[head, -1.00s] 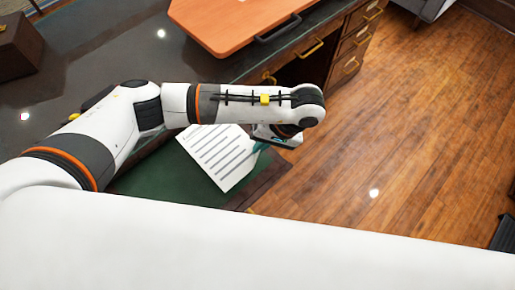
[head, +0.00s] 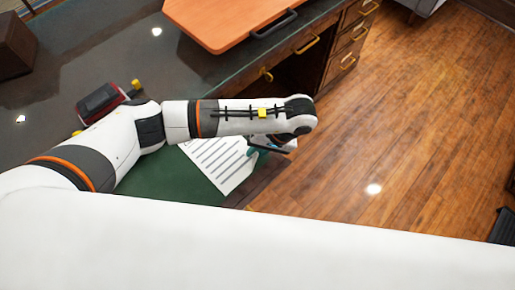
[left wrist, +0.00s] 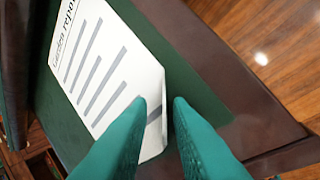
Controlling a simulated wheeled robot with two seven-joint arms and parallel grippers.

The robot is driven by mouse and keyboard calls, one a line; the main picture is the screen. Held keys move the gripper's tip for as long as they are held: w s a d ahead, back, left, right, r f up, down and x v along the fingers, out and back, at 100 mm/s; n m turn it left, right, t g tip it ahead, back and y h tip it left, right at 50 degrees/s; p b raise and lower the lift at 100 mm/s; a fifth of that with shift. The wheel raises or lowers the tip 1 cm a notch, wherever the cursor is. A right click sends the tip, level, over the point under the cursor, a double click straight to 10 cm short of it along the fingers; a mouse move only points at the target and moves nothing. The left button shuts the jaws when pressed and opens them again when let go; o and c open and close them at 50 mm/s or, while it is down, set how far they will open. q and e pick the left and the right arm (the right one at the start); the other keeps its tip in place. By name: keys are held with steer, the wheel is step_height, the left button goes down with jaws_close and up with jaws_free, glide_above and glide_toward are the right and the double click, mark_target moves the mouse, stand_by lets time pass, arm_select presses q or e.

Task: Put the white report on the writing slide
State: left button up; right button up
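The white report (head: 218,165) lies on the green surface of the writing slide (head: 160,182), partly hidden behind my left arm. My left gripper (head: 268,151) is at the report's right edge, low over the slide. In the left wrist view its two teal fingers (left wrist: 160,101) are apart, with the left fingertip overlapping the report's edge and a gap before the right one. My right gripper is not in view.
The dark desk top (head: 75,50) holds an orange-brown board (head: 215,22) with a black handle, a red and black object (head: 103,102) and a dark brown box (head: 14,45). Drawers with brass handles (head: 308,44) line the desk front.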

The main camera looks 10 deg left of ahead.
arm_select(q)
steer(key=shift+d, duration=0.1)
stand_by(0.3)
steer(key=v, duration=1.2)
steer(key=shift+r, duration=0.15)
